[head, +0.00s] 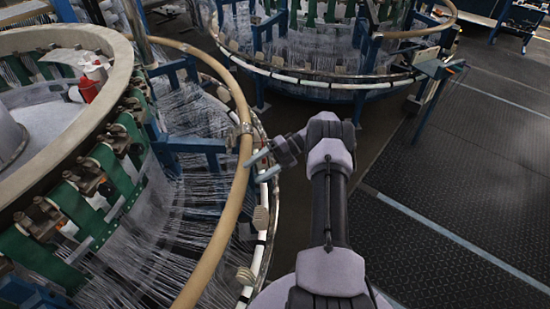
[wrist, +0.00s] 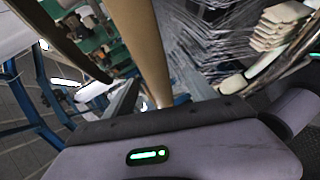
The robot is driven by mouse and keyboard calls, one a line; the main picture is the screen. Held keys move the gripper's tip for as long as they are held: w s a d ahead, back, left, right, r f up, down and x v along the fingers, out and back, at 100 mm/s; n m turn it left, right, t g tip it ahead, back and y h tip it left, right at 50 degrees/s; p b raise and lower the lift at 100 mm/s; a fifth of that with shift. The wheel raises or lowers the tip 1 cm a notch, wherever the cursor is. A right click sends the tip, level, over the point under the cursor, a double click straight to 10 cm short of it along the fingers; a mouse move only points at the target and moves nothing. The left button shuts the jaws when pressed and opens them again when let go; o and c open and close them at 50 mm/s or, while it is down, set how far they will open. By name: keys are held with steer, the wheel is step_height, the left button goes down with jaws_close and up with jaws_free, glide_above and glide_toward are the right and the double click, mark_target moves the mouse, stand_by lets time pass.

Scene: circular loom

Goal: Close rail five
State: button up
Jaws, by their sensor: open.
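The near circular loom has a tan curved rail (head: 222,228) along its outer edge. It also shows in the wrist view (wrist: 145,45), running down toward my gripper's palm. No number is readable on it, so I cannot tell which rail is five. My gripper (head: 261,165) is open, at the right side of the tan rail. Its upper fingertip overlaps the rail's edge in the head view; I cannot tell whether it touches. A small metal bracket (head: 244,130) sits on the rail just above the fingers.
A white segmented ring (head: 257,254) with pale blocks runs just outside and below the tan rail. Fine threads (head: 150,245) fill the loom's inside. A second loom (head: 325,45) stands behind. The dark textured floor (head: 470,180) at right is clear.

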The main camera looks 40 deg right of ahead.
steer(key=b+v, duration=0.2)
steer(key=v, duration=0.6)
steer(key=shift+d, duration=0.2)
